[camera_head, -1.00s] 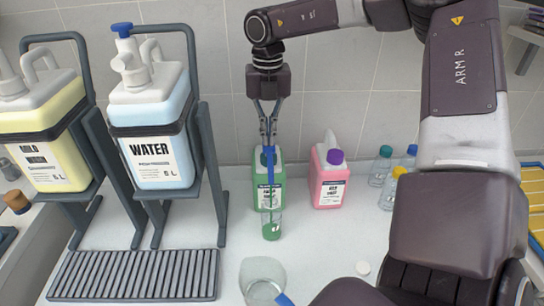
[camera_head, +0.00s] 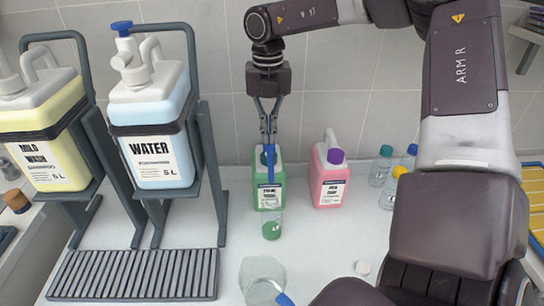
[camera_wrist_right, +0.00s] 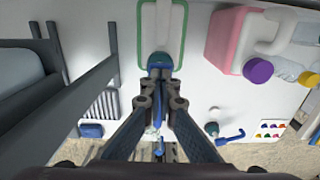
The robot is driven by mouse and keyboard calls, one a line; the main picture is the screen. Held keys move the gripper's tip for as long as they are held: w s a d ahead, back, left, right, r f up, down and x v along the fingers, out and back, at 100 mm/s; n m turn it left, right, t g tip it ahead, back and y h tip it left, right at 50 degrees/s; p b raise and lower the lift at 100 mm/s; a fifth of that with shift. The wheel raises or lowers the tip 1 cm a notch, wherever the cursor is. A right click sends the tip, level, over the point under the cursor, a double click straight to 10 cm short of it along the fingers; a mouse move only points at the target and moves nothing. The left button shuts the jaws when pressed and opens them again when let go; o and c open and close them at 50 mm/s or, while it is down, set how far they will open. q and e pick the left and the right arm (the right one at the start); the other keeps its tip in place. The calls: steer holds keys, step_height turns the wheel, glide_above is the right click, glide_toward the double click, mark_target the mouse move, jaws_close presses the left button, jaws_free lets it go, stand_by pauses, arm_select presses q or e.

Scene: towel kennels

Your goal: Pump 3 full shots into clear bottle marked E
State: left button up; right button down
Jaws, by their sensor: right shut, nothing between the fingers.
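My right gripper (camera_head: 268,165) points straight down in front of the green jug, its blue fingers shut together with nothing seen between them. In the right wrist view its fingertips (camera_wrist_right: 160,74) meet beside a round blue-teal cap. A water jug (camera_head: 155,150) with a blue-topped white pump sits in a rack at left. A yellow mild wash jug (camera_head: 48,155) with a white pump sits beside it. My left gripper is not in view.
A green jug (camera_head: 277,172) and a pink jug (camera_head: 328,180) with a purple cap stand at the wall. Small capped bottles (camera_head: 380,168) are farther right.

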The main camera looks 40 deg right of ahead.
steer(key=shift+r+p, duration=0.9)
steer(key=shift+r, duration=0.8)
steer(key=shift+f, duration=0.15)
steer(key=shift+f+b, duration=2.3)
steer(key=shift+f, duration=0.25)
steer(key=shift+r, duration=0.15)
steer(key=shift+r+p, duration=1.7)
steer(key=shift+r, duration=0.9)
